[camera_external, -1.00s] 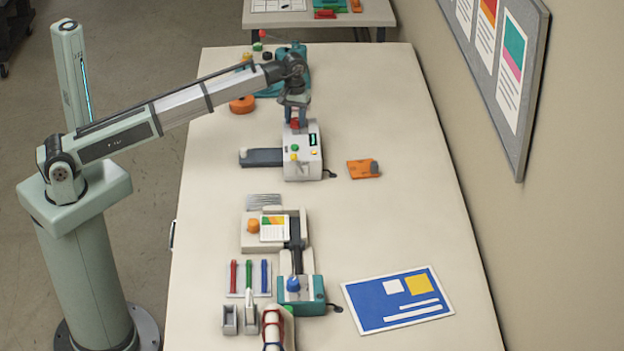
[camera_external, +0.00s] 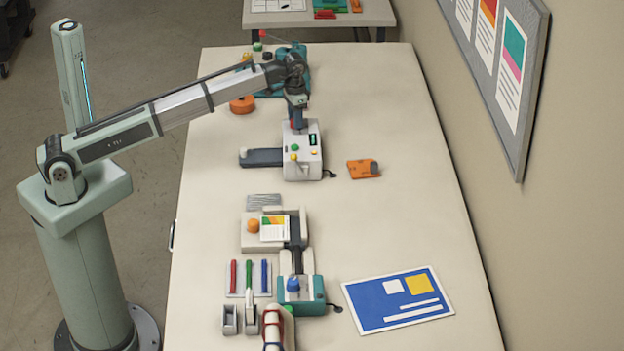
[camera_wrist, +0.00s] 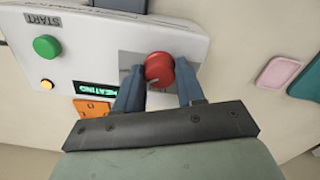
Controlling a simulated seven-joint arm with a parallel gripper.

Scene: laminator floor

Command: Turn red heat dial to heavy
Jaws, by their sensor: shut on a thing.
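The red heat dial (camera_wrist: 159,67) sits on the white laminator (camera_wrist: 110,40) in the wrist view, at the panel's end. My gripper (camera_wrist: 160,74) is shut on the dial, with one dark blue finger on each side of it. The dial has a pale pointer mark toward its lower left. The grey plate around it is partly covered by the fingers, and I cannot read any heat marks. In the outside view my gripper (camera_external: 298,114) points down at the far end of the laminator (camera_external: 302,166), and the dial is mostly hidden.
The laminator has a green START button (camera_wrist: 47,46), an orange light (camera_wrist: 47,84) and a lit display reading HEATING (camera_wrist: 95,88). An orange object (camera_external: 363,169) lies to its right. A second, teal machine (camera_external: 301,295) stands nearer the front.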

